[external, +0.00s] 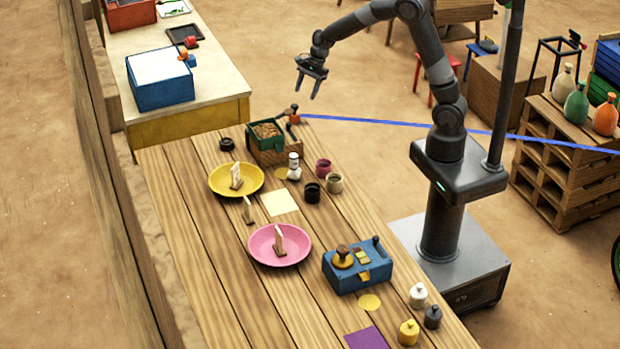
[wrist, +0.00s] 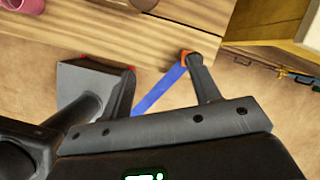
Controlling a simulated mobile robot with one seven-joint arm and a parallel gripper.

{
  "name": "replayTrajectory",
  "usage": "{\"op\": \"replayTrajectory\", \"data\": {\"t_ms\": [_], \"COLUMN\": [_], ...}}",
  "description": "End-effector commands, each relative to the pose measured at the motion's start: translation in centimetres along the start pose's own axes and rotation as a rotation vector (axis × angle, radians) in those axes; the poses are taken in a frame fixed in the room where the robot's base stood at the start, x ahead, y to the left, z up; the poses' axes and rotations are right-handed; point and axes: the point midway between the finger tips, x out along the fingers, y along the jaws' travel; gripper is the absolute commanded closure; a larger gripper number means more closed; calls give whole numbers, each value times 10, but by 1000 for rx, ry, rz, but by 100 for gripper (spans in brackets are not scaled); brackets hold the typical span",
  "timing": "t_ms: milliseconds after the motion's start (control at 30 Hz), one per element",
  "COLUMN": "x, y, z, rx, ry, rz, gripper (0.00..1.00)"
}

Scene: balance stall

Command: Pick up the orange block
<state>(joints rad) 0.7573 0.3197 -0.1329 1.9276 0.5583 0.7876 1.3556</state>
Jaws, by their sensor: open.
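No plain, separate orange block is clear to me in either view. A small orange piece (external: 294,118) sits at the far end of the plank table, where a blue strap meets it; in the wrist view an orange piece (wrist: 187,55) shows by the tip of the right finger, partly hidden. Other small orange-red pieces are on the back counter, one dark-topped (external: 191,42) and one on the blue box (external: 186,55). My gripper (external: 305,97) is open and empty, raised above the table's far end. In the wrist view its fingers (wrist: 162,66) are spread apart.
The plank table (external: 200,240) holds a yellow dish (external: 214,187), a pink dish (external: 258,254), a green box (external: 266,143), a blue device (external: 360,277) and small pots. The blue strap (external: 400,125) runs right towards pallets (external: 560,150). Bare planks lie along the table's left side.

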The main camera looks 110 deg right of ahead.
Motion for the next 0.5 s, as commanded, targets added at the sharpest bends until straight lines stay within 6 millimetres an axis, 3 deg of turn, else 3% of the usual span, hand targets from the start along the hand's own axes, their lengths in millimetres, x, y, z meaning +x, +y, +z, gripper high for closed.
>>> {"op": "replayTrajectory", "data": {"t_ms": [33,100,200,367,500], "x": [9,18,26,38,60], "y": [-12,-24,-36,-42,-42], "z": [-18,-37,-56,-68,-68], "rx": [87,191,294,358,360], "ry": [3,2,1,0,0], "rz": [-1,-6,-10,-11,-10], "gripper": [44,44,44,44,44]}}
